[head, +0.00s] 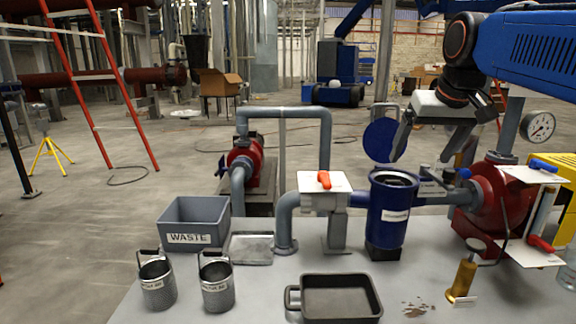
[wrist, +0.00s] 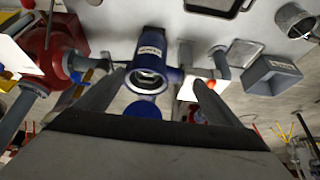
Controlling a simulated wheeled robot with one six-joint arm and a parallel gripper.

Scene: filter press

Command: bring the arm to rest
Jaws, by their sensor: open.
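My gripper (head: 422,155) is raised at the upper right in the head view, above and behind the open blue filter housing (head: 388,220). Its two fingers are apart with nothing between them; in the wrist view my gripper (wrist: 155,88) shows the same spread. The blue housing also appears beyond the fingers in the wrist view (wrist: 147,65), with its mouth open. A round blue lid (head: 380,139) stands swung up behind the housing, partly beside a finger. My fingers appear apart from the housing.
Two mesh baskets (head: 217,285), a grey waste bin (head: 190,225), a flat metal tray (head: 250,248) and a black pan (head: 340,298) stand on the grey bench. Red-handled and blue-handled valves, a red pump (head: 497,200) and a gauge (head: 538,126) crowd the right. A brown spill (head: 414,310) lies near the front.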

